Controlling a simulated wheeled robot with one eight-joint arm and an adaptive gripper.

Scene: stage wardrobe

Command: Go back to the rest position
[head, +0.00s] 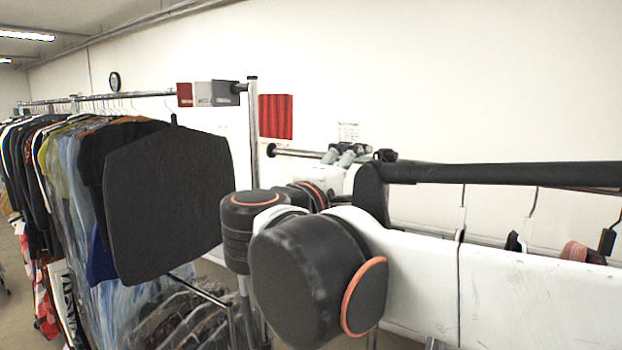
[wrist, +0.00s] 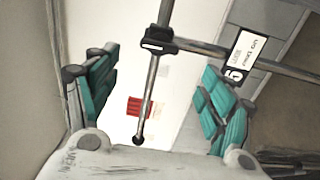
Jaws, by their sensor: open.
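My gripper (wrist: 157,95) shows in the wrist view with its two teal-padded fingers spread wide apart. It is open, and nothing is between the pads. A metal rail end with a dark round tip (wrist: 138,140) appears in the gap behind the fingers, and I cannot tell how far off it is. In the head view my white and black arm crosses from the right edge to the middle.
A clothes rack (head: 145,97) packed with garments stands on the left, a large black garment (head: 168,200) at its near end. A second rail (head: 510,174) with hangers runs at the right, close to my arm. A red panel (head: 276,116) is on the pale wall (head: 430,80).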

